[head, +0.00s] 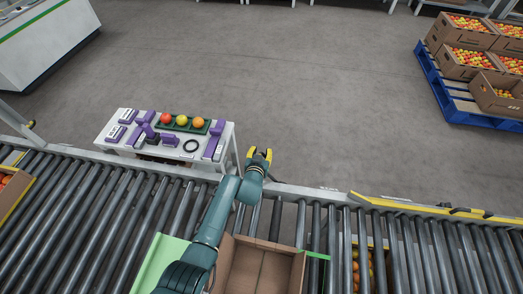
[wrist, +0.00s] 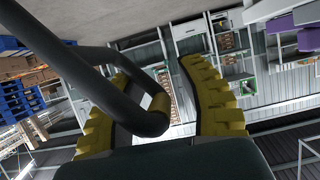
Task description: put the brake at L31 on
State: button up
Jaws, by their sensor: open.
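My gripper (head: 259,154) has yellow fingers and is open just beyond the far rail of the roller conveyor, right of the white bench. In the wrist view its two ribbed yellow fingers (wrist: 172,88) stand apart. A dark tube bent into a loop (wrist: 150,122) comes in from the upper left and ends between the fingers, close to the camera. I cannot tell what it belongs to or whether the fingers touch it. No L31 label can be read, and I cannot make out a brake for certain in either view.
An open carton (head: 232,274) sits on the rollers by my arm. A yellow guard (head: 400,205) lines the rail rightward.

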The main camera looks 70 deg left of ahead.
jog(key=shift+s+d+f, duration=0.15)
jog(key=shift+d+f, duration=0.2)
jog(key=shift+f, duration=0.15)
jog(key=r+v, duration=0.1)
jog(key=v, duration=1)
jog(key=shift+r, duration=0.3)
